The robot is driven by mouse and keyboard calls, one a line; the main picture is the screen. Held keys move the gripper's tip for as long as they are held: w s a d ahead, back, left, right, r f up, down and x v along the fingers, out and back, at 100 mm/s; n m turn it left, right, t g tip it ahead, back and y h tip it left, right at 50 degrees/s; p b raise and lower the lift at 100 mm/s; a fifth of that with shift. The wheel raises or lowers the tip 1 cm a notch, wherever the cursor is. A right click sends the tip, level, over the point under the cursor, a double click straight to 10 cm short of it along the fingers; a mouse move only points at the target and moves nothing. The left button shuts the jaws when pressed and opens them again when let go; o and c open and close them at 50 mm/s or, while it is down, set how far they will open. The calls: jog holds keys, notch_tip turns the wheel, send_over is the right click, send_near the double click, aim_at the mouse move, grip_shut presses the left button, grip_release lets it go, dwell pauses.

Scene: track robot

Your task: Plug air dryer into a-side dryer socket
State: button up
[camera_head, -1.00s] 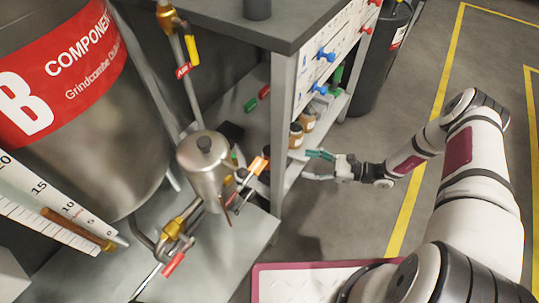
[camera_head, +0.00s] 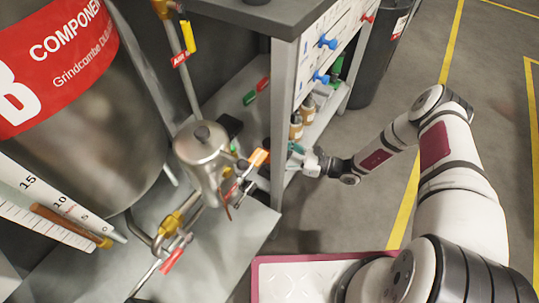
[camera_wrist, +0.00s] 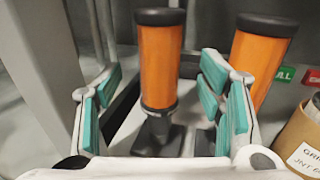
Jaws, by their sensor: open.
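In the wrist view an orange cylinder (camera_wrist: 161,65) with a black cap, which looks like an air dryer, stands upright on a dark narrow base (camera_wrist: 158,133). A second, similar orange cylinder (camera_wrist: 257,55) stands slightly tilted to its right. My gripper (camera_wrist: 160,85) is open, its teal-padded fingers on either side of the first cylinder with visible gaps. In the head view my gripper (camera_head: 296,152) is at the bench leg, its tips partly hidden. I cannot tell which socket is the a-side one.
A bench leg (camera_head: 279,110) stands close to my gripper. Brown labelled jars (camera_head: 297,127) sit on the shelf; one (camera_wrist: 302,140) is right of my fingers in the wrist view. A steel pot (camera_head: 203,155), pipes and a large tank (camera_head: 85,110) are left. Floor at right is clear.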

jog(key=x, duration=0.1)
jog(key=b+x, duration=0.1)
jog(key=x, duration=0.1)
jog(key=shift+a+f, duration=0.35)
jog(key=shift+w+a+b, duration=0.15)
jog(key=shift+a+b, duration=0.15)
jog(key=c, duration=1.4)
jog(key=shift+o, duration=0.2)
jog(key=shift+r, duration=0.1)
